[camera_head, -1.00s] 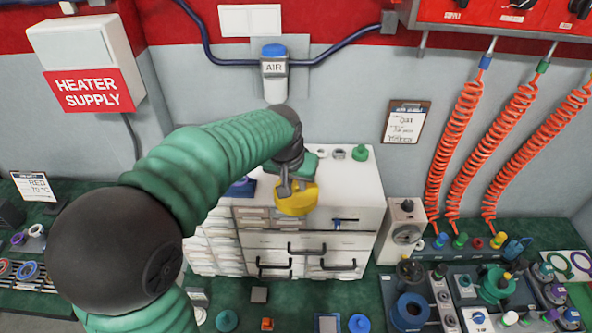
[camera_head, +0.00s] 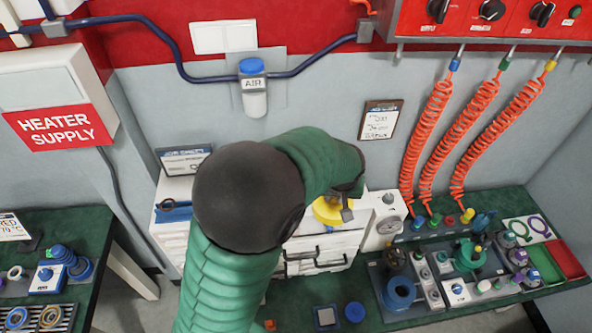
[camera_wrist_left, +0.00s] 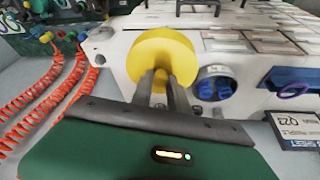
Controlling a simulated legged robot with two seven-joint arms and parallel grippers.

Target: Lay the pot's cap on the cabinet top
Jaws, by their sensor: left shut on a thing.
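The yellow cap (camera_head: 328,212), a round disc with a small knob, shows at the right end of the white cabinet (camera_head: 321,243). In the left wrist view the cap (camera_wrist_left: 163,50) faces me, and my left gripper (camera_wrist_left: 165,82) is shut on its knob. My left gripper (camera_head: 346,203) is partly hidden by my arm in the head view. The cap is over or against the cabinet top (camera_wrist_left: 245,72); I cannot tell whether it touches. A round blue thing with a dark top (camera_wrist_left: 213,83), perhaps the pot, stands beside the cap. My right gripper is not in view.
A grey-white box with a dial (camera_head: 385,222) stands just right of the cabinet. Orange coiled hoses (camera_head: 430,135) hang further right. A blue tray (camera_head: 173,211) and a sign (camera_head: 183,160) are at the cabinet's left. My left arm hides the cabinet's middle.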

